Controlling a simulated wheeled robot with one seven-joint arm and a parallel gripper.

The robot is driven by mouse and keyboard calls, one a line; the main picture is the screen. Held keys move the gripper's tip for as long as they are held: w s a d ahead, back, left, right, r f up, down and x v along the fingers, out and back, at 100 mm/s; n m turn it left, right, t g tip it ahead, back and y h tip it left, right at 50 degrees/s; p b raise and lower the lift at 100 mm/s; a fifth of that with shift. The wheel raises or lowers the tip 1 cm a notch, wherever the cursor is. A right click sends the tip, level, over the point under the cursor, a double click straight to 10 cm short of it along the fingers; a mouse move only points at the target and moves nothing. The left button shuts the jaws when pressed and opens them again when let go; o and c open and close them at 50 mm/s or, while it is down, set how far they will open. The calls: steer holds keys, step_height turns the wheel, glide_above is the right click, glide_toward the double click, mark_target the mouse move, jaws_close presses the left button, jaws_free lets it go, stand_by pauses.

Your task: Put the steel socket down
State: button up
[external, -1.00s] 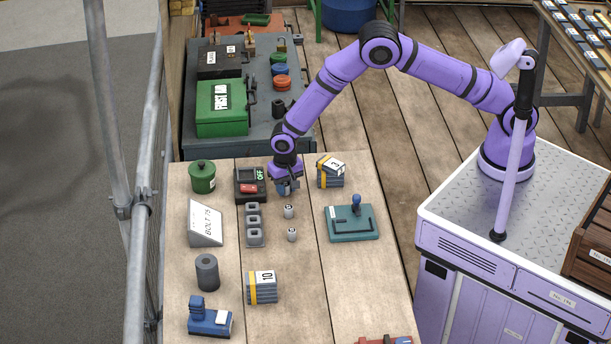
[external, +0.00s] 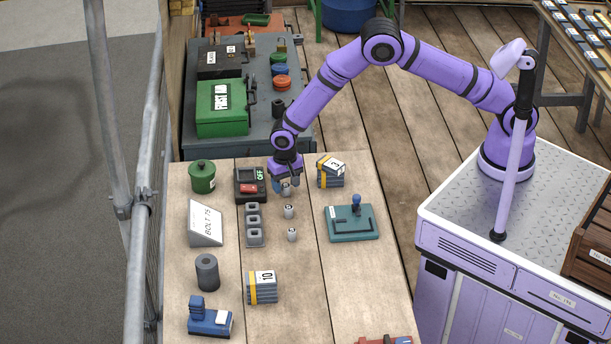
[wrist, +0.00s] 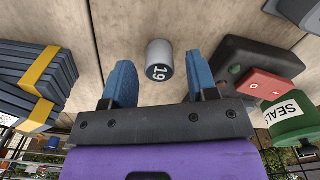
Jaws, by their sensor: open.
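The steel socket (external: 286,189) is a small grey cylinder standing on the wooden bench (external: 340,275), below my gripper (external: 287,182). My gripper is open and empty. Two similar small sockets, one (external: 288,211) nearer and one (external: 292,234) nearer still, stand in a row with it.
A black device (external: 250,185) with a red part stands close left of my gripper. A banded stack marked 3 (external: 330,172) is close right. A grey holder with square openings (external: 254,225) and a teal lever box (external: 353,223) stand nearer. The front right of the bench is mostly clear.

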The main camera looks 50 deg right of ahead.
mark_target(286, 184)
step_height(286, 184, up, 10)
steer(key=shift+r, duration=0.25)
steer(key=d+r+n+t+y, duration=0.1)
steer(key=d+r, duration=1.2)
steer(key=r, duration=0.5)
steer(key=s+d+r+n+t, duration=0.1)
steer(key=s+d+r, duration=0.7)
steer(key=d+r, duration=0.4)
steer(key=s+d+r+n+t, duration=0.1)
steer(key=s+d, duration=0.4)
steer(key=s, duration=0.3)
steer(key=s+d+r+t, duration=0.1)
steer(key=s+d+r, duration=0.1)
steer(key=s+d, duration=0.3)
steer(key=s+d+r+n+t+h, duration=0.1)
steer(key=s+d, duration=0.5)
steer(key=s, duration=0.6)
steer(key=shift+s+r+n, duration=0.25)
steer(key=shift+r+n, duration=0.05)
